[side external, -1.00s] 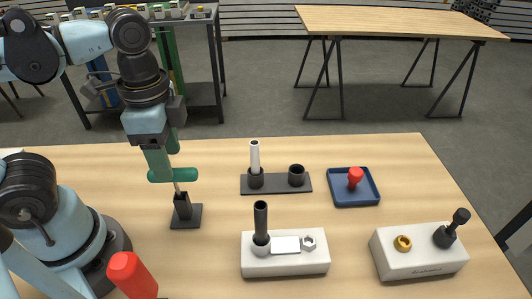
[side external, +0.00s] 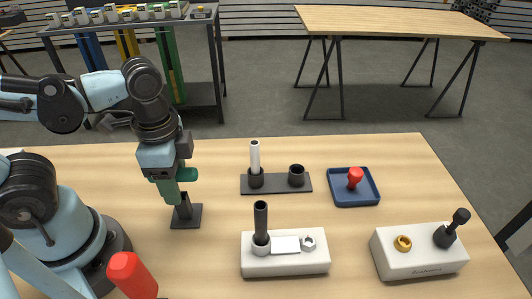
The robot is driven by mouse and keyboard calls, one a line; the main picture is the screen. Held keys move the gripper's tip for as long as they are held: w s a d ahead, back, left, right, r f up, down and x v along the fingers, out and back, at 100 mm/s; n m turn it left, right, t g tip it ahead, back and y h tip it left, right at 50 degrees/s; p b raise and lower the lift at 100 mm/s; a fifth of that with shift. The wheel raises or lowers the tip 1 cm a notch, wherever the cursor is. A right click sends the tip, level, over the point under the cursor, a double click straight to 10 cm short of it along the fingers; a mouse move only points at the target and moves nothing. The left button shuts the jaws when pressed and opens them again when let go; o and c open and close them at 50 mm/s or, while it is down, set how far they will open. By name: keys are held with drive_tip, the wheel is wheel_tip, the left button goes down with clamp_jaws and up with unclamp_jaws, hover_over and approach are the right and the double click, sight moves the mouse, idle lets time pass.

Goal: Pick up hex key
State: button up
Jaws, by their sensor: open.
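The hex key (side external: 190,174) has a green T-shaped handle. Its shaft stands in a small black holder (side external: 187,216) on the table, left of centre. My gripper (side external: 172,191) is low over the holder, pointing down, with its green fingers at the level of the handle. The fingers are open. The near finger hides most of the handle and the shaft, so only the handle's right end shows. I cannot tell whether either finger touches the handle.
To the right stands a black rack (side external: 277,184) with a white-topped tool. Nearer are a white block (side external: 285,262) with a black-handled tool and another white block (side external: 418,262). A blue tray (side external: 354,197) holds a red piece. A red object (side external: 132,275) stands at front left.

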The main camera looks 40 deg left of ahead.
clamp_jaws()
drive_tip(key=shift+r, duration=0.15)
idle(0.4)
drive_tip(key=shift+r, duration=4.55)
drive_tip(key=shift+w+r, duration=0.25)
drive_tip(key=shift+r, duration=0.1)
drive_tip(key=w+a+n, duration=0.2)
drive_tip(key=w+n, duration=0.2)
drive_tip(key=w, duration=0.3)
drive_tip(key=w+a+n, duration=0.3)
drive_tip(key=w+n, duration=0.2)
drive_tip(key=w, duration=0.1)
drive_tip(key=shift+w+f, duration=0.15)
drive_tip(key=shift+w, duration=0.2)
